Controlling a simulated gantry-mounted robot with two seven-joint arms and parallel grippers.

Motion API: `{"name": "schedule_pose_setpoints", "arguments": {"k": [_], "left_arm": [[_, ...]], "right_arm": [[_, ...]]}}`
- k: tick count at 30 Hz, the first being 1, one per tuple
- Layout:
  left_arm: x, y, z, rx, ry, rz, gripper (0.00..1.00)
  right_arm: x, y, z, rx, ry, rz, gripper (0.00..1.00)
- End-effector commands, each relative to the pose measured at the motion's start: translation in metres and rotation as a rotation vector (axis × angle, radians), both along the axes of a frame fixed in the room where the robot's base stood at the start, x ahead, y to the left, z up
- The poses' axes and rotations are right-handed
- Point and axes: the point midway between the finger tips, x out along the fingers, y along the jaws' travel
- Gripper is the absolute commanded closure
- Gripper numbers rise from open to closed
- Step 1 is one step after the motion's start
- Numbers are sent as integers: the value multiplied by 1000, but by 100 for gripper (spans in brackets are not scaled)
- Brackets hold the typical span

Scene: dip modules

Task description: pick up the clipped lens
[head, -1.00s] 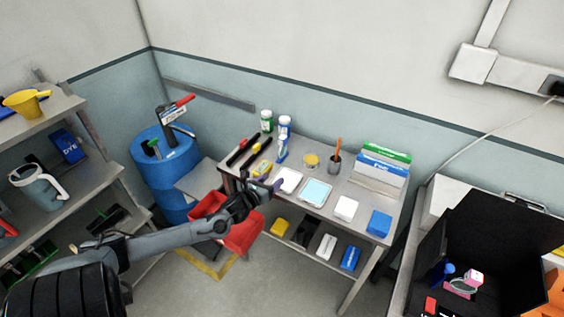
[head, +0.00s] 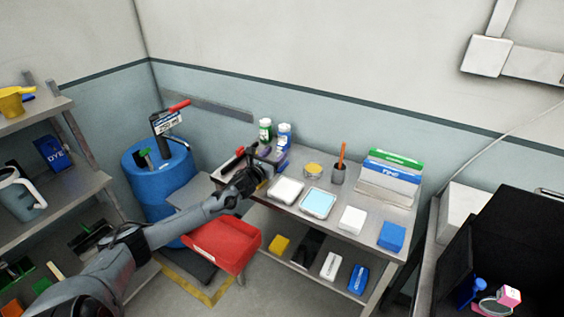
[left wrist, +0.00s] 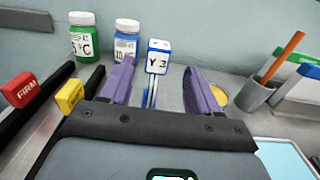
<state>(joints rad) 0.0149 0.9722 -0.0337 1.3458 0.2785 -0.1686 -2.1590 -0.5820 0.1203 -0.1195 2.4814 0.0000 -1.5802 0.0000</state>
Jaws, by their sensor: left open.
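My left gripper (head: 266,163) is over the back left of the steel table (head: 285,208). In the left wrist view its two purple fingers (left wrist: 158,68) are spread apart. A blue-edged white block marked "Y 3" (left wrist: 158,57), on thin blue rods, shows between the fingers, apart from both. I cannot tell whether a lens hangs below it, as the gripper body hides the lower part. In the head view, a grey ring with a pink block (head: 509,295) lies in the black case at the lower right; I cannot tell whether it is a lens. My right gripper is not in view.
Red "FIRM" (left wrist: 18,89) and yellow (left wrist: 69,96) handles lie left of the fingers. A grey cup (head: 338,174), white tray (head: 286,190) and light-blue tray (head: 318,203) are to the right.

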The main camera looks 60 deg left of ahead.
Motion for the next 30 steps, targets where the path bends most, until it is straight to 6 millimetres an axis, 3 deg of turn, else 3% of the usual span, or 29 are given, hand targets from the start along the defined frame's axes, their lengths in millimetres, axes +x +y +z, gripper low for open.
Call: {"name": "schedule_pose_setpoints", "arguments": {"k": [11, 30], "left_arm": [[13, 6, 0, -1, 0, 0, 38], [55, 31, 2, -2, 0, 0, 38]], "right_arm": [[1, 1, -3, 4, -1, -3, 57], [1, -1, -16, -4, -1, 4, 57]]}}
